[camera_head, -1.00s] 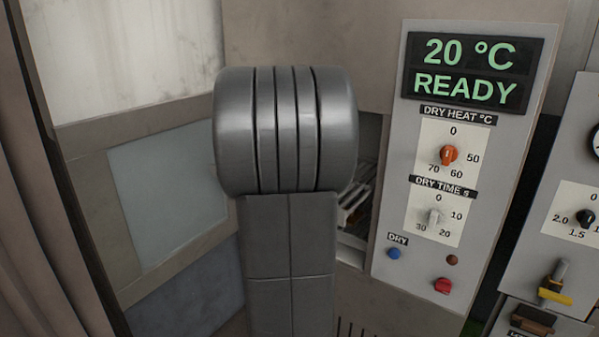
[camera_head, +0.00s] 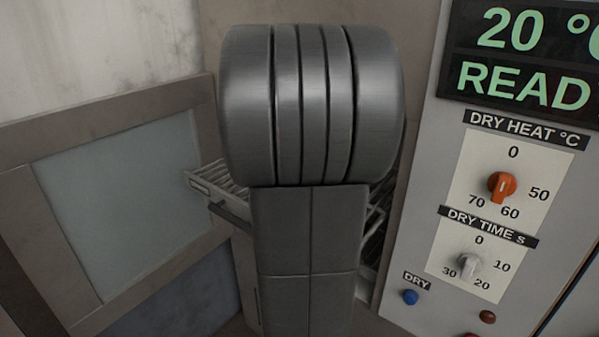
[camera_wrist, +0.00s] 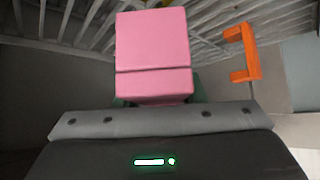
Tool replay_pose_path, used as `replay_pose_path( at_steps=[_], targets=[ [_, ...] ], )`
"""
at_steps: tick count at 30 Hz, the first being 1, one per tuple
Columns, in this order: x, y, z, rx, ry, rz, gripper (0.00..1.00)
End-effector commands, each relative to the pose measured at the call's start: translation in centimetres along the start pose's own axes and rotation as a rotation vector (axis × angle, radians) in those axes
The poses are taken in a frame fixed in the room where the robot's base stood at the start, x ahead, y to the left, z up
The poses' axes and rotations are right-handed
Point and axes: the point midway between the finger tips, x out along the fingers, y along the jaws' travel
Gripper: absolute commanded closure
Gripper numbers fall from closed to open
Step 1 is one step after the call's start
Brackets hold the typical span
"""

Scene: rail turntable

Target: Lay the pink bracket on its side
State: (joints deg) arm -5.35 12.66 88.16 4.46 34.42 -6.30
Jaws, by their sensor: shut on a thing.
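The pink bracket (camera_wrist: 153,45) shows large in the wrist view, straight ahead of my gripper (camera_wrist: 153,100). My gripper is shut on it. It shows as a pink block with a dark line across its lower part. The fingers are mostly hidden behind the grey wrist edge, with bits of green beside the bracket's base. In the head view my own arm covers the middle, and neither the gripper nor the bracket can be seen there.
An orange handle-shaped piece (camera_wrist: 244,55) is right of the bracket. White slatted racks (camera_wrist: 70,25) lie beyond it. In the head view, a wire rack (camera_head: 222,185) shows behind my arm, a windowed door (camera_head: 125,200) stands left, and a dryer panel (camera_head: 500,200) reading READY stands right.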

Motion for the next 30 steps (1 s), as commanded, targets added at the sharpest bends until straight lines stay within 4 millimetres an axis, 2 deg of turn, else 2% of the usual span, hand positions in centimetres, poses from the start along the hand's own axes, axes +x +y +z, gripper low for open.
replay_pose_path(
  at_steps=[9,21,30],
  targets=[
    [3.5,0.0,3.5,0.000,-0.004,0.000,0.95],
    [6.8,0.0,6.8,0.001,-0.002,0.000,0.95],
    [7.1,0.0,7.0,-0.001,0.001,0.000,0.95]
  ],
)
